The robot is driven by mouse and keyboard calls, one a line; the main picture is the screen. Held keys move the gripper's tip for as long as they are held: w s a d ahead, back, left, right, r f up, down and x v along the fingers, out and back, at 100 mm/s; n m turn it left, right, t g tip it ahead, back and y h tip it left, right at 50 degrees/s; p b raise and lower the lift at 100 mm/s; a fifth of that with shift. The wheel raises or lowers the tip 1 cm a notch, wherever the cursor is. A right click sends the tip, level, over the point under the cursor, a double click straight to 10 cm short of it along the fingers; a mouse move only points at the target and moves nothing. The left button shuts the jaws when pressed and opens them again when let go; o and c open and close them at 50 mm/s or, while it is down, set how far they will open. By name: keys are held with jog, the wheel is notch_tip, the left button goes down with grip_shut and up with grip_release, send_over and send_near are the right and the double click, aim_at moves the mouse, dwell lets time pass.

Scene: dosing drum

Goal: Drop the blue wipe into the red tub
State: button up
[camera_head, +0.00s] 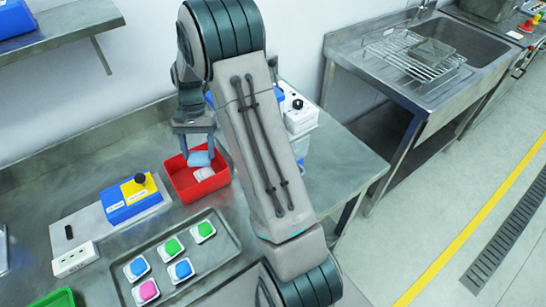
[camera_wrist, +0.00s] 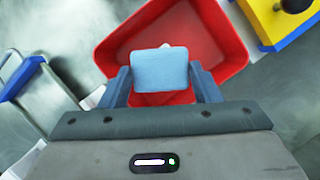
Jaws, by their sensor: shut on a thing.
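My gripper (camera_head: 198,157) is shut on the blue wipe (camera_head: 199,159), which shows as a light blue pad between the fingers in the wrist view (camera_wrist: 160,71). The red tub (camera_head: 183,184) stands on the steel bench, and it also fills the top middle of the wrist view (camera_wrist: 226,44). The wipe is over the tub's opening in both views; its exact height above the rim is hard to tell. A whitish thing (camera_head: 204,173) lies inside the tub, partly hidden behind the wipe in the wrist view.
A blue and yellow box with a black knob (camera_head: 133,197) stands left of the tub. A steel tray (camera_head: 218,256) with several coloured pads lies in front of it. A white device with a black knob (camera_head: 298,115) stands behind my arm. A sink (camera_head: 440,50) is at the right.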

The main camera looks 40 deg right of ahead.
jog(key=o, duration=1.1)
jog(key=b+v, duration=0.1)
jog(key=v, duration=1.2)
jog(key=shift+r, duration=0.4)
jog(key=shift+w, duration=0.1)
